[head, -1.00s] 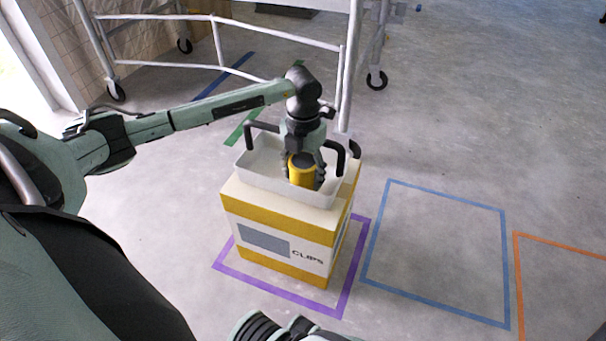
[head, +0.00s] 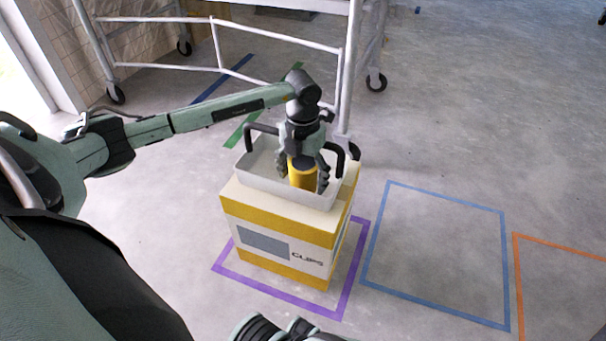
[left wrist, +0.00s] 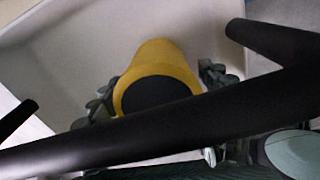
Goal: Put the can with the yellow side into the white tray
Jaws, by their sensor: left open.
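The can with the yellow side (head: 302,174) is upright inside the white tray (head: 262,184), with its dark top showing. In the left wrist view the can (left wrist: 165,62) stands against the pale tray floor (left wrist: 75,50). My left gripper (head: 304,178) is over the tray with its fingers down on both sides of the can. The fingers are open and stand apart from the can. A black tray handle crosses the left wrist view and hides part of the fingers.
The tray sits on a yellow and white box (head: 280,223) marked CLIPS, inside a purple floor outline. Black handles (head: 338,158) rise from the tray ends. A wheeled metal scaffold (head: 345,80) stands behind. The floor at right (head: 440,250) is clear, with blue and orange outlines.

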